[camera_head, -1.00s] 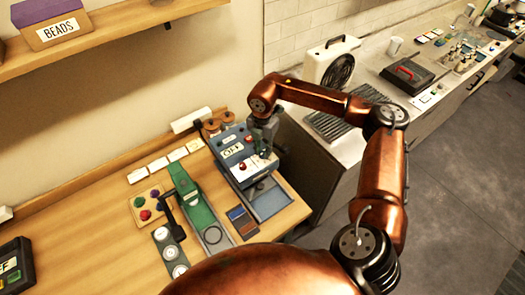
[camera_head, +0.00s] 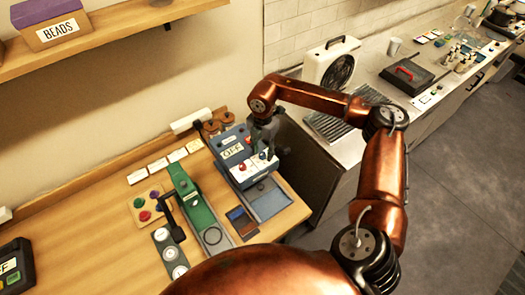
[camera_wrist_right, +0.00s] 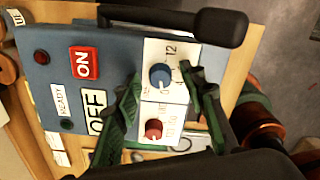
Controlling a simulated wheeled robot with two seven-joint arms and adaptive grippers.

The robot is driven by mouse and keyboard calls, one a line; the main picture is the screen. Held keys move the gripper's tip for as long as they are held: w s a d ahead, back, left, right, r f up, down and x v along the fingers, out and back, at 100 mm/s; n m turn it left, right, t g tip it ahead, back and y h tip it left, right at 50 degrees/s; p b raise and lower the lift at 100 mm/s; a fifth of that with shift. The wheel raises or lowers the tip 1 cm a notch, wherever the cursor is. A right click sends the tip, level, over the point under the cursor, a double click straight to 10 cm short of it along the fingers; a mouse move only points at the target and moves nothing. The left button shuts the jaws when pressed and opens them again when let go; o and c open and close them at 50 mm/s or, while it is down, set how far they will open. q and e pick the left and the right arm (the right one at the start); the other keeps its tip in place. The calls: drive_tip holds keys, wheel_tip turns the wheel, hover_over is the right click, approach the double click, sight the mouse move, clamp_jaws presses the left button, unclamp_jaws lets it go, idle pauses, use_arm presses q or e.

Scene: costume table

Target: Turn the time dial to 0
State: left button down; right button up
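The blue press machine (camera_head: 228,140) stands on the wooden table, with an ON button, an OFF sign and a white dial panel. In the right wrist view, the panel carries a blue dial (camera_wrist_right: 160,76) beside the numbers 12 and 4, and a red dial (camera_wrist_right: 153,129) below it. The dials' labels are too small or covered to read fully. My right gripper (camera_head: 266,138) is at the machine's right side. In the wrist view its green fingers (camera_wrist_right: 162,88) are apart, one on each side of the blue dial; contact is not clear. My left gripper is out of view.

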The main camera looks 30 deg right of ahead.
sight(262, 154)
drive_tip(key=shift+r, duration=0.1)
wheel_tip(262, 154, up, 12)
idle(0.5)
drive_tip(key=shift+a, duration=0.1)
idle(0.4)
